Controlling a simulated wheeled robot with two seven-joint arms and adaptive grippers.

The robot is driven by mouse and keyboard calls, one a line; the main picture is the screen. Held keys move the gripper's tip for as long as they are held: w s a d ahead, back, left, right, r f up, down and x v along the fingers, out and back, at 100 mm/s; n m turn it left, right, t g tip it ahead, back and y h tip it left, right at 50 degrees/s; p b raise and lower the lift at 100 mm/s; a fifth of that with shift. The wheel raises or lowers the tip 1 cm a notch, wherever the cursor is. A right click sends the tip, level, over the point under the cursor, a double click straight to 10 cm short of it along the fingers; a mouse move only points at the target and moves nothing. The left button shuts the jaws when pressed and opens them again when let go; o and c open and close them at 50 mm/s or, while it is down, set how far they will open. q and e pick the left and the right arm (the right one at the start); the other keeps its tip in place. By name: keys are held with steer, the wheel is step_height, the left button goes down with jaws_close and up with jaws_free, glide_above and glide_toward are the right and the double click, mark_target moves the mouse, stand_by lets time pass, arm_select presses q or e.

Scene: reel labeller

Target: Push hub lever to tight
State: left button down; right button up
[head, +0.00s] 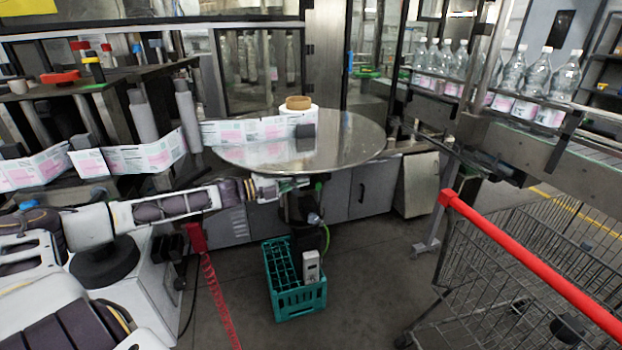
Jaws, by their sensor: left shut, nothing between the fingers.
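The round steel reel plate (350,135) stands at the centre of the head view. A tan core on a white hub (298,103) sits on it, with the printed label web (250,131) running off to the left. I cannot clearly make out the hub lever. My left arm reaches in from the left, and my left gripper (300,183) is shut and empty just below the plate's front edge. It is in front of or beside the dark post (300,207) under the plate; I cannot tell whether they touch. My right gripper is not in view.
A teal crate (300,300) stands on the floor below my left gripper. A wire cart with a red handle (530,262) is at the right. Bottles (537,75) stand on a conveyor at the back right. A red coiled cable (218,300) hangs at the lower left.

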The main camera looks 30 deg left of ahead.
mark_target(320, 175)
arm_select(q)
steer(key=shift+w+d, duration=0.25)
steer(key=shift+w, duration=0.15)
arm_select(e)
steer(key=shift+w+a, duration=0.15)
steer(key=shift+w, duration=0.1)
arm_select(q)
steer(key=shift+w+d+b, duration=0.15)
steer(key=shift+b, duration=0.2)
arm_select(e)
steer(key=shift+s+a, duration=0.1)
arm_select(q)
steer(key=shift+w+d, duration=0.2)
steer(key=shift+w, duration=0.2)
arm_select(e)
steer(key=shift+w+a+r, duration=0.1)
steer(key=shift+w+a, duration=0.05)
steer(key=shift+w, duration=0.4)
arm_select(q)
steer(key=shift+w+d, duration=0.25)
steer(key=shift+w, duration=0.1)
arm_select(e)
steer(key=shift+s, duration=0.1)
arm_select(q)
steer(key=shift+w+d, duration=0.25)
steer(key=shift+w+d, duration=0.2)
